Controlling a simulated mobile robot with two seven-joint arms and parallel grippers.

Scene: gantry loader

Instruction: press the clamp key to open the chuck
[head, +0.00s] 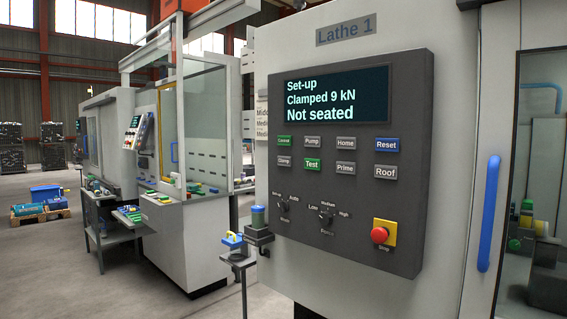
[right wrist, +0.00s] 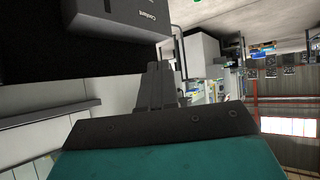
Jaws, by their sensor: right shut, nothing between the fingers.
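The clamp key (head: 283,161) is a small grey key in the lower row at the left of the dark control panel (head: 405,225) in the head view. The display (head: 337,94) reads "Set-up", "Clamped 9 kN", "Not seated". My right gripper (right wrist: 155,68) is shut and empty in the right wrist view, in front of a dark surface and a grey block (right wrist: 125,18) with small sideways lettering, perhaps "Coolant". The clamp key cannot be made out in that view. Neither gripper shows in the head view. The chuck cannot be made out.
A blue door handle (head: 488,213) is at the right. A small stand (head: 240,260) with blue-topped items is at the panel's lower left.

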